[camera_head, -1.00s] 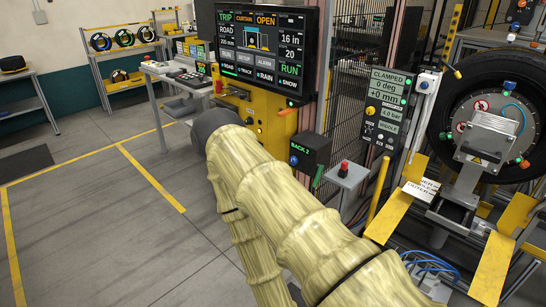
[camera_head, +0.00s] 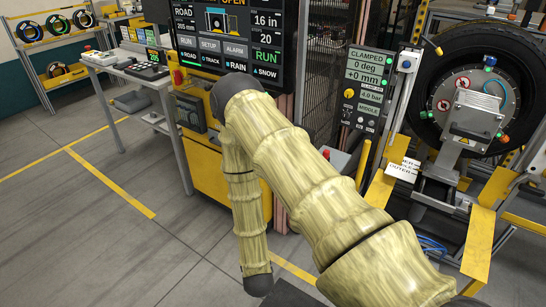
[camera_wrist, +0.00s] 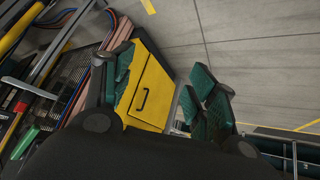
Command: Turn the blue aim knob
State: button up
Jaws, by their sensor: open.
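A small blue knob or cap (camera_head: 406,65) shows on a white unit at the top right of the clamp panel in the head view. I cannot tell whether it is the aim knob. The clamp panel (camera_head: 366,90) reads CLAMPED, 0 deg, +0 mm. To its right, a tyre (camera_head: 420,118) stands around a round metal hub face. My gripper (camera_wrist: 165,75) shows in the wrist view with its green-padded fingers spread and nothing between them. Behind them is a yellow cabinet with a black handle (camera_wrist: 143,100). The gripper is not visible in the head view.
A large screen (camera_head: 235,42) stands above a yellow cabinet (camera_head: 207,165), behind my arm. Yellow rails (camera_head: 480,245) lie below the tyre. A post (camera_head: 364,160) stands beside the panel. A bench (camera_head: 135,75) is at the left, with open floor in front.

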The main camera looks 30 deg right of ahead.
jog(key=w+d+r+m+t+h, duration=0.1)
jog(key=w+d+r+m+h, duration=0.2)
jog(key=w, duration=0.4)
jog(key=w+d+r+t+h, duration=0.2)
jog(key=w+d+r, duration=0.15)
jog(key=w, duration=0.35)
jog(key=w+d+r+m+g+h+p, duration=0.1)
jog(key=w+d+r+m+g+h, duration=0.1)
jog(key=w+d+r+m+h, duration=0.4)
jog(key=w+d+r+m+g+h, duration=0.1)
jog(key=w+d+r+h, duration=0.15)
jog(key=r, duration=0.55)
jog(key=p+x, duration=0.2)
jog(key=x, duration=0.8)
jog(key=shift+w, duration=0.4)
jog(key=shift+r, duration=0.1)
jog(key=c, duration=1)
